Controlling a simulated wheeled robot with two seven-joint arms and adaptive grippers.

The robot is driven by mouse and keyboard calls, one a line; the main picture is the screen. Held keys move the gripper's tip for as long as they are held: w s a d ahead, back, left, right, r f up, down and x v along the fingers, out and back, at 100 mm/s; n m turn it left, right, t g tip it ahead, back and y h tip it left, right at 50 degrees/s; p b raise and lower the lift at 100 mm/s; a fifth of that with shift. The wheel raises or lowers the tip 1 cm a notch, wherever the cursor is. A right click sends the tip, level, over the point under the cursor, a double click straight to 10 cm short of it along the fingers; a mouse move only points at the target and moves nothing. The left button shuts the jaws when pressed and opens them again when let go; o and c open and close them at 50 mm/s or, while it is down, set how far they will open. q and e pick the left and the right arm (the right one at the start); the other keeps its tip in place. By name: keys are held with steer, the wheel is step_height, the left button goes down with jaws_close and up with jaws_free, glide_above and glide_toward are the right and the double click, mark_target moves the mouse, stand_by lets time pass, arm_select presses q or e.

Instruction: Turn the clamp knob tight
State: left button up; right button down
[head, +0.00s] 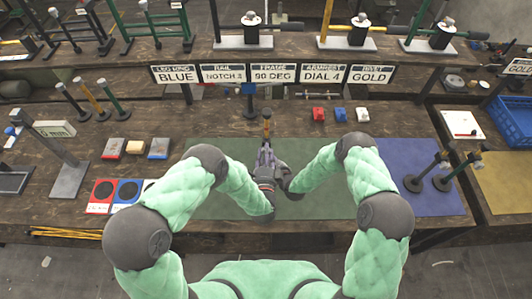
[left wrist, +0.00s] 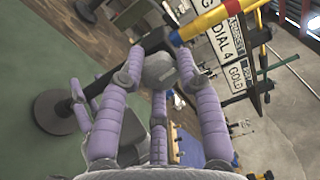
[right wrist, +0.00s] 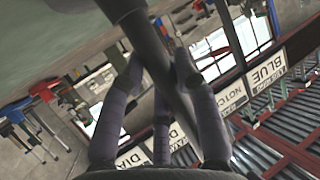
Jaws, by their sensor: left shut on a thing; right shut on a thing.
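The clamp knob (left wrist: 160,71) is a grey faceted block on a dark stand, in the left wrist view. My left gripper (left wrist: 163,82) has its purple fingers closed around it. The stand has a dark post (right wrist: 155,55) and a round dark base (left wrist: 60,112). My right gripper (right wrist: 158,80) is shut on the post, which crosses between its fingers in the right wrist view. A yellow rod with blue and red parts (left wrist: 205,22) is at the stand's top. In the head view both grippers (head: 266,160) meet mid-mat and hide most of the stand.
The green mat (head: 320,205) is mostly clear. Several label signs (head: 272,73) stand behind. Red, blue and white blocks (head: 318,114) lie at the back right. Two dark stands (head: 440,175) are on the blue mat. Coloured cards and blocks (head: 128,190) lie left.

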steer(key=shift+s+a+f, duration=0.1)
steer(key=shift+s, duration=0.05)
arm_select(q)
steer(key=o, duration=0.9)
steer(key=shift+s, duration=0.1)
steer(key=s, duration=1.1)
steer(key=shift+s+a, duration=0.2)
steer(key=shift+s, duration=0.2)
steer(key=shift+f, duration=0.1)
arm_select(e)
steer(key=c, duration=0.8)
jaws_free()
steer(key=shift+c, duration=0.2)
